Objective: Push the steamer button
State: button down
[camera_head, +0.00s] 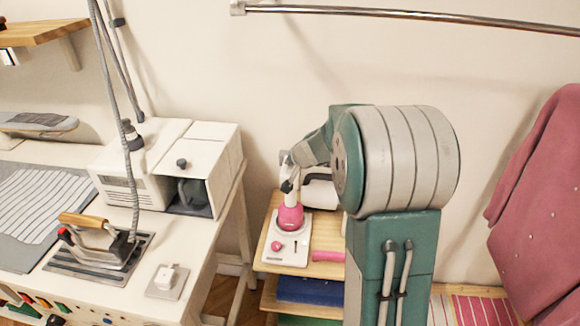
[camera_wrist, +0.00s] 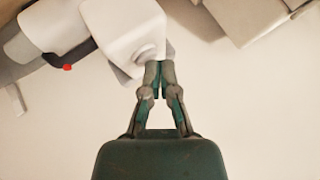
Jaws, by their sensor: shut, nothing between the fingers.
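In the wrist view my gripper (camera_wrist: 159,68) is shut and empty. Its fingertips overlap the lower edge of a white, rounded device (camera_wrist: 125,35); I cannot tell whether they touch it. A small red spot (camera_wrist: 68,67), perhaps a button, sits on a dark strip left of the fingertips. In the head view a white device with a pink round part (camera_head: 290,217) stands on a small wooden shelf, with a pink knob (camera_head: 277,246) on its base. My arm reaches to its top, and my fingers are hard to make out there. Which part is the steamer's button is not clear.
The white table (camera_head: 130,290) at left holds a boxy white machine (camera_head: 135,185) and an iron (camera_head: 100,238) on a rack. A metal rail (camera_head: 400,13) runs along the wall above. Pink cloth (camera_head: 545,180) hangs at right. Open wall lies behind my arm.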

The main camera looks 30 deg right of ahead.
aim_at(290, 168)
dwell(0.3)
jog(key=shift+r, duration=0.5)
jog(key=shift+r, duration=3.05)
jog(key=shift+a, duration=0.1)
